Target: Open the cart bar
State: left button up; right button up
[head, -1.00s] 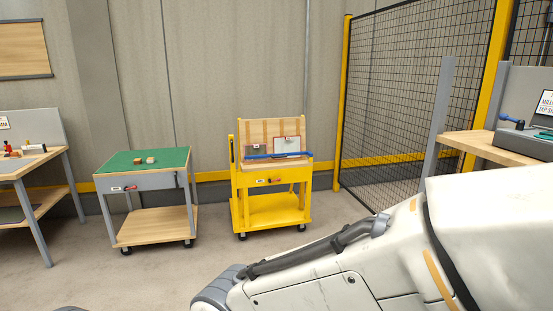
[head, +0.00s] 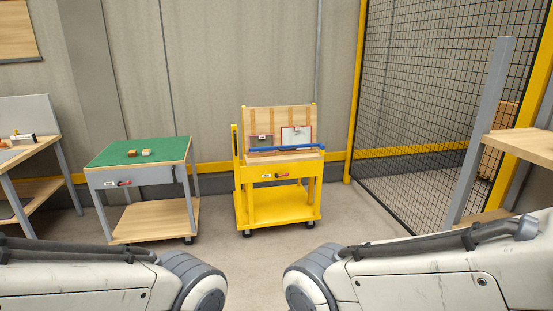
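The yellow cart (head: 278,205) stands ahead near the wall, on casters. A blue bar (head: 287,149) runs across the front of its top, in front of a slatted wooden back panel (head: 262,120). A yellow upright post (head: 235,143) stands at the cart's left side. The bar looks level and lies across the front. Two flat panels or boards show behind the bar; their details are too small to tell. My two arms show at the bottom left and bottom right, but both grippers are out of view.
A cart with a green top (head: 130,152) and small blocks on it stands left of the yellow cart. A workbench (head: 30,155) is at the far left. A black mesh fence (head: 425,100) and a wooden table (head: 525,143) are at the right. The floor before the yellow cart looks clear.

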aim_at(289, 147)
jog(key=z, duration=0.65)
jog(key=i, duration=2.2)
jog(key=u, duration=0.25)
jog(key=i, duration=1.9)
jog(key=u, duration=0.65)
